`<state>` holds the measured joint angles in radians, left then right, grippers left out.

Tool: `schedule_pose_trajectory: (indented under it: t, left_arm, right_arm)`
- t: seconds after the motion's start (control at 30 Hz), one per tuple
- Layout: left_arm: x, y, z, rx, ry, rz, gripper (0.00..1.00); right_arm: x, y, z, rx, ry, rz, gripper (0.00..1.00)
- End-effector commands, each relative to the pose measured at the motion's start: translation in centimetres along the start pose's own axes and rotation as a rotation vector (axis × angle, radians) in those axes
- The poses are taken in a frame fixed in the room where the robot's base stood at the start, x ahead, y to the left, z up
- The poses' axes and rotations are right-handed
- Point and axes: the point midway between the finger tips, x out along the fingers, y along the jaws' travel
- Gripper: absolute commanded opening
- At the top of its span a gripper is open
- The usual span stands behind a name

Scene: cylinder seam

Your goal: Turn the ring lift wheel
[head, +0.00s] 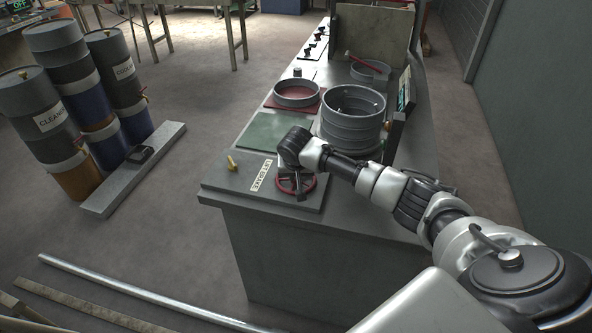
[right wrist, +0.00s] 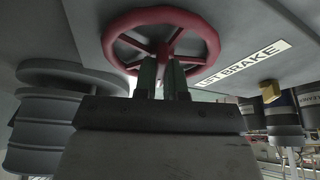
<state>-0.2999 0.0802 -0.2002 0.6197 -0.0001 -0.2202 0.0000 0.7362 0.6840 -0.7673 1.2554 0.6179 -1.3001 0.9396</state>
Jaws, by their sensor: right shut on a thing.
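A red spoked hand wheel (head: 281,187) lies at the near end of the grey workbench, beside a "LIFT BRAKE" label (head: 261,175). My right gripper (head: 298,190) is at the wheel, and the arm's wrist hides part of it from above. In the right wrist view the red wheel (right wrist: 160,15) fills the upper middle. The fingers of the right gripper (right wrist: 163,75) reach up to the wheel's hub and a spoke and are shut on it. The exact contact is partly hidden. My left gripper is not in view.
A yellow lever (head: 231,162) stands left of the label. A stack of grey rings (head: 352,120) stands behind my wrist, and a low ring (head: 297,93) sits on a red pad. A green pad (head: 275,133) is bare. Stacked drums (head: 60,100) stand at left.

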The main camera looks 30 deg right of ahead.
Motion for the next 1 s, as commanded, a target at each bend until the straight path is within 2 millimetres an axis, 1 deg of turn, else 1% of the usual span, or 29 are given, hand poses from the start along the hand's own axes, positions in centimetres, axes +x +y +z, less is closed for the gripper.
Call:
schedule_pose_trajectory:
  t: [0.03,0.2,0.4,0.63,1.0]
  left_arm:
    - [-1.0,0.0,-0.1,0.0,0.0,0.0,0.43]
    - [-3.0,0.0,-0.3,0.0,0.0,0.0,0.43]
    - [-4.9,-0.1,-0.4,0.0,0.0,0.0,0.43]
    - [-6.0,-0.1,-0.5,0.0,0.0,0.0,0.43]
    - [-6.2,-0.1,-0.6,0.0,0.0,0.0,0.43]
  right_arm:
    - [-0.2,-0.1,0.2,0.027,-0.009,0.013,0.0]
    - [-0.3,-0.2,0.2,0.153,-0.012,0.066,0.0]
    - [-0.1,-0.3,0.3,0.327,-0.013,0.141,0.0]
    - [0.1,-0.4,0.3,0.524,-0.013,0.223,0.0]
    - [0.4,-0.5,0.3,0.763,-0.011,0.323,0.0]
